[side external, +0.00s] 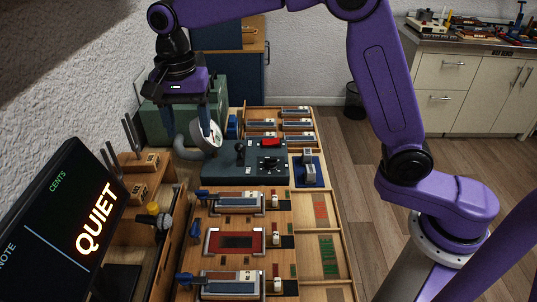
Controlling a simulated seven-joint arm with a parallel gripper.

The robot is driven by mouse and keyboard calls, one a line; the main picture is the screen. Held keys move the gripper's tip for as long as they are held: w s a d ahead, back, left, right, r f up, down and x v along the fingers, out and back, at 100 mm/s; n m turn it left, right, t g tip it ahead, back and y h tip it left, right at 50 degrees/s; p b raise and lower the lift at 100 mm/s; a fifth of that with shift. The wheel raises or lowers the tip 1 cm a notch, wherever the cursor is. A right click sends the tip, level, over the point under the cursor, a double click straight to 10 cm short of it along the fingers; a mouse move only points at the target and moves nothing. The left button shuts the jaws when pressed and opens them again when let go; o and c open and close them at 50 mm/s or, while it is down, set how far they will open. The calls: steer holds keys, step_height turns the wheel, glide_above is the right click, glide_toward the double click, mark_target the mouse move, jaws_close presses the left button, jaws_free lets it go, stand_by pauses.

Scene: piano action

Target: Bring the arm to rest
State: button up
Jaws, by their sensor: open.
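My purple arm arches over the bench from the right. My gripper (192,122) hangs at the back left of the bench, pointing down. Its dark fingers are apart, around or close in front of a pale round funnel-like piece (206,137) on a grey curved pipe; I cannot tell whether they touch it. Nothing shows held between the fingers. The wooden bench (312,240) with the piano action parts runs below and to the right of my gripper.
A dark control box (217,172) with a red switch (270,142) stands just right of the gripper. A green case (153,125) is behind it. Tuning forks (134,140) and a screen (75,225) reading "QUIET" stand at the left. Floor right of the bench is open.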

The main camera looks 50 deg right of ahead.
steer(key=s+d+f+n, duration=0.3)
steer(key=s+d+n, duration=0.7)
steer(key=s, duration=0.5)
steer(key=s+d+f+n, duration=0.3)
steer(key=s+d+n, duration=0.8)
steer(key=s, duration=0.4)
steer(key=shift+s+f+n, duration=0.15)
steer(key=shift+s+n, duration=0.1)
steer(key=shift+n, duration=0.05)
